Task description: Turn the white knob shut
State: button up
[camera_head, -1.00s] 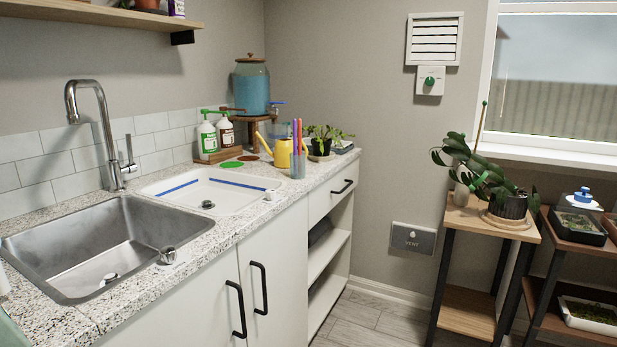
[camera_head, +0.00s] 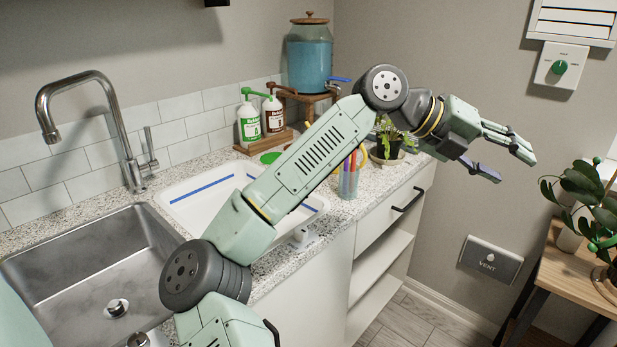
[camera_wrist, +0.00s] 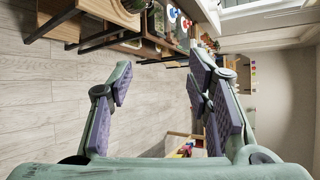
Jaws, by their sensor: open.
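A small white knob (camera_head: 302,237) stands on the counter at the near right corner of the white basin (camera_head: 178,212), partly beside my arm. A pale round knob (camera_head: 490,258) also sits on the grey VENT plate (camera_head: 475,271) low on the wall. I cannot tell which of these the task names. My gripper (camera_head: 513,166) is open and empty, in the air right of the counter, well apart from both knobs. In the wrist view its fingers (camera_wrist: 160,76) are spread above the floor, with nothing between them.
A white wall plate with a green dial (camera_head: 559,67) is under the louvre (camera_head: 573,23). A plant stand (camera_head: 560,262) is at right.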

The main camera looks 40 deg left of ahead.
jog(key=a+f+n+g+y, duration=0.1)
jog(key=a+f+n+y, duration=0.35)
jog(key=a, duration=0.65)
jog(key=n+g+y+p, duration=0.1)
jog(key=n+g+y, duration=0.4)
jog(key=y, duration=0.2)
send_near(301, 230)
jog(key=shift+h, duration=0.25)
jog(key=f+b, duration=0.2)
jog(key=f, duration=0.1)
jog(key=f+b, duration=0.5)
jog(key=f, duration=0.1)
jog(key=shift+w+a, duration=0.2)
jog(key=shift+w, duration=0.05)
jog(key=shift+c, duration=0.5)
grip_shut()
